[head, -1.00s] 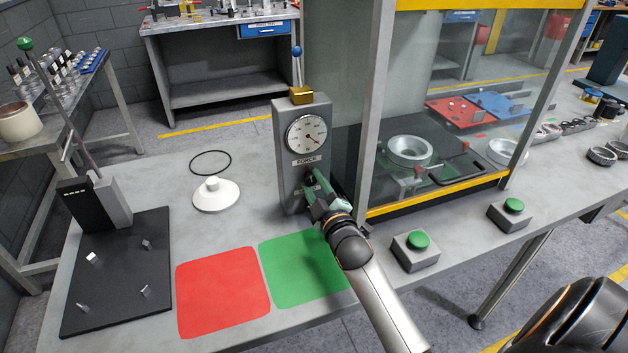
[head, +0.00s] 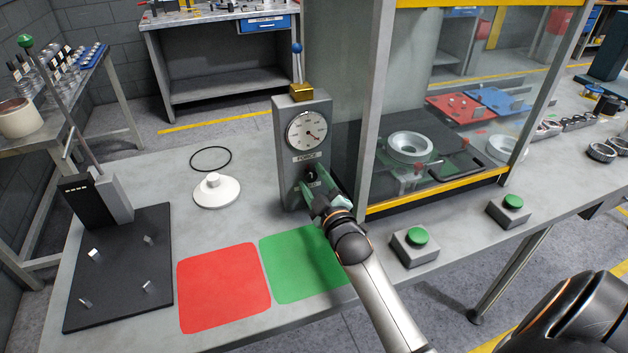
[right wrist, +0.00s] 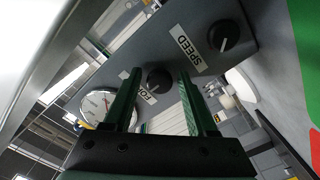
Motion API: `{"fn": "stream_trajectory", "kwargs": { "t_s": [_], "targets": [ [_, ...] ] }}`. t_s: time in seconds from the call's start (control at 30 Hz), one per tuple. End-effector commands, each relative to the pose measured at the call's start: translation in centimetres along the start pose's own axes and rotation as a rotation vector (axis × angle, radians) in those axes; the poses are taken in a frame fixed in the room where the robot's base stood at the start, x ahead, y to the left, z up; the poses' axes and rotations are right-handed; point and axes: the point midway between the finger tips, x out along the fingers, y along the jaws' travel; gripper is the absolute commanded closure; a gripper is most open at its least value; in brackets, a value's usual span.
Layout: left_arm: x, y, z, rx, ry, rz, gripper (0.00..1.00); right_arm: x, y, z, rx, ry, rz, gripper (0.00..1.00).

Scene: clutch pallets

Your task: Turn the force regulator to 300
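The grey regulator box (head: 290,118) stands upright on the table and carries a round white gauge (head: 306,130). Its needle points to the lower right; the numbers are too small to read. Below the FORCE label is a black force knob (head: 311,175), also in the right wrist view (right wrist: 158,80). My right gripper (head: 315,187) is in front of it. In the right wrist view its green fingers (right wrist: 156,98) are apart, with the force knob showing between them and a gap on each side. A second black knob (right wrist: 224,36) is beside the SPEED label. My left gripper is not in view.
A glass-fronted cabinet (head: 375,110) stands close right of the box. Two green buttons (head: 417,236) (head: 513,201) sit on the front right of the table. A white disc (head: 215,192) lies to the left, beyond red (head: 224,287) and green (head: 300,264) areas.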

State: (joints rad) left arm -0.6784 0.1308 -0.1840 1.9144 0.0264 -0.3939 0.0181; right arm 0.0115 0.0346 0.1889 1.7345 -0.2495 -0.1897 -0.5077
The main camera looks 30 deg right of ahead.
Motion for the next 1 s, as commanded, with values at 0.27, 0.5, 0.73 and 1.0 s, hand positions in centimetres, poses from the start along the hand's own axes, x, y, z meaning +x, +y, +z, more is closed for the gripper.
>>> {"fn": "stream_trajectory", "kwargs": {
  "t_s": [0.27,0.5,0.73,1.0],
  "targets": [
    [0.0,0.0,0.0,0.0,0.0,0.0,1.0,0.0,0.0,0.0,-0.001,0.001,0.0,0.33],
    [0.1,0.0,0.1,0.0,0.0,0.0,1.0,-1.6,-0.1,0.1,0.0,0.0,-0.001,0.33],
    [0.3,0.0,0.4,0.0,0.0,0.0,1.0,-6.0,-0.2,0.1,0.001,-0.002,-0.002,0.33],
    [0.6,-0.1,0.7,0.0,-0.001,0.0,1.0,-10.7,-0.1,0.1,0.0,-0.002,-0.001,0.33]
  ]
}}
